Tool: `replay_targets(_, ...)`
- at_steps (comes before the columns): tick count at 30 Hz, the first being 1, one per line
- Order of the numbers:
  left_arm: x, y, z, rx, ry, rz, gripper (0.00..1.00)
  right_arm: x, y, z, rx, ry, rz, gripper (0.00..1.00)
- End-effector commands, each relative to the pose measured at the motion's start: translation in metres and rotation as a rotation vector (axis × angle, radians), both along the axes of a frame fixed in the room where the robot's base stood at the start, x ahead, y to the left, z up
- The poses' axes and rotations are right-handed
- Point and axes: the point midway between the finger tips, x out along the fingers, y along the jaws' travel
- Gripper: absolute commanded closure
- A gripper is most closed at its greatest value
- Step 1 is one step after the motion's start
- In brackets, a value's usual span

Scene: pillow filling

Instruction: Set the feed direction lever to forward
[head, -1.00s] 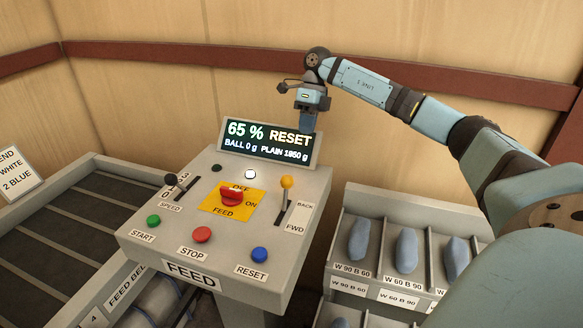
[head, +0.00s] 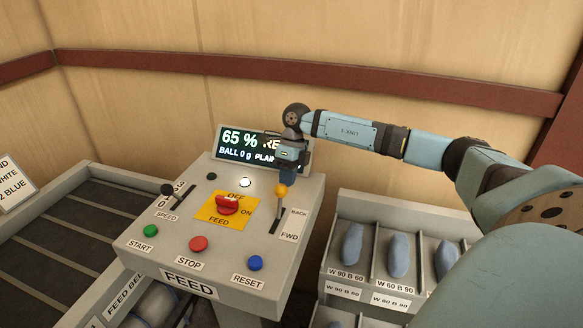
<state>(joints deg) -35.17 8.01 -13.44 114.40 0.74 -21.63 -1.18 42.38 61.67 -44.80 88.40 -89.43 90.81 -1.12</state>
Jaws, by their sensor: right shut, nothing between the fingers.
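The feed direction lever (head: 281,191) has a yellow knob and stands in a dark slot on the right of the feed console (head: 140,231). Its knob is at the upper end, by the BACK label (head: 299,212); the FWD label (head: 289,236) is beside the lower end. My right gripper (head: 287,178) is shut and points down just above or behind the yellow knob. I cannot tell whether it touches the knob. My left gripper is not in view.
The console also carries a red FEED switch (head: 228,205), a speed lever (head: 168,190), and green (head: 150,231), red (head: 198,244) and blue (head: 255,263) buttons. The display (head: 240,146) behind is partly hidden by my right arm. A rack (head: 345,277) of bluish pillows stands at the right.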

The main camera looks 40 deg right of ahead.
Motion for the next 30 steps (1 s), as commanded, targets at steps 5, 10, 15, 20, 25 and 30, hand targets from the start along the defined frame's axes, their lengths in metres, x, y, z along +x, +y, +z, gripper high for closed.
replay_targets(5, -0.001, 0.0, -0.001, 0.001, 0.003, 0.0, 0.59, -0.001, 0.002, 0.0, 0.0, 0.0, 0.0, 1.0)
replay_targets(10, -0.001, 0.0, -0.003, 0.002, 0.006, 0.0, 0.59, 0.0, 0.002, 0.0, 0.0, 0.0, 0.0, 1.0)
replay_targets(15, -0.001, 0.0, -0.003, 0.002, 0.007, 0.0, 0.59, -0.002, 0.004, 0.001, -0.016, -0.01, 0.002, 1.0)
replay_targets(20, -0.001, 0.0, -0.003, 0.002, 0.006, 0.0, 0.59, -0.003, 0.007, 0.003, -0.046, -0.026, 0.002, 1.0)
replay_targets(25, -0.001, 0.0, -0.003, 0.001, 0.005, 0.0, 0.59, -0.005, 0.01, 0.005, -0.07, -0.037, 0.0, 1.0)
replay_targets(30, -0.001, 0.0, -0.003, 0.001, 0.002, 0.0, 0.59, -0.008, 0.016, 0.008, -0.122, -0.064, 0.002, 1.0)
